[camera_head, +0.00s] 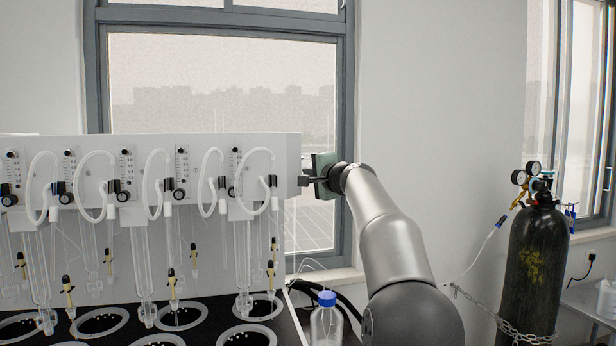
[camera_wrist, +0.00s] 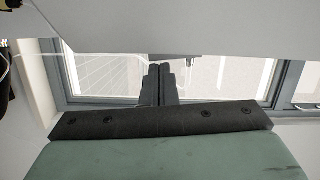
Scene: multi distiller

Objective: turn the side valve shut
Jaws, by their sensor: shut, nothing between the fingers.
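The multi distiller (camera_head: 150,143) is a white panel unit with glass tubes and looped hoses at the left of the head view. My gripper (camera_head: 303,181) reaches in from the right, with its fingertips at the panel's right side. In the wrist view my gripper (camera_wrist: 161,68) has its two dark fingers together with nothing between them. The distiller's pale side (camera_wrist: 200,25) spans the top of that view, close to the fingertips. I cannot make out the side valve in either view. It may be hidden by the fingers or the panel. Whether the fingertips touch the panel cannot be told.
A clear bottle with a blue cap (camera_head: 327,322) stands below my arm, near dark hoses. A chained black gas cylinder (camera_head: 537,265) with gauges stands at the right. Behind is a window (camera_head: 222,85). A thin white line (camera_wrist: 100,55) crosses near the fingers.

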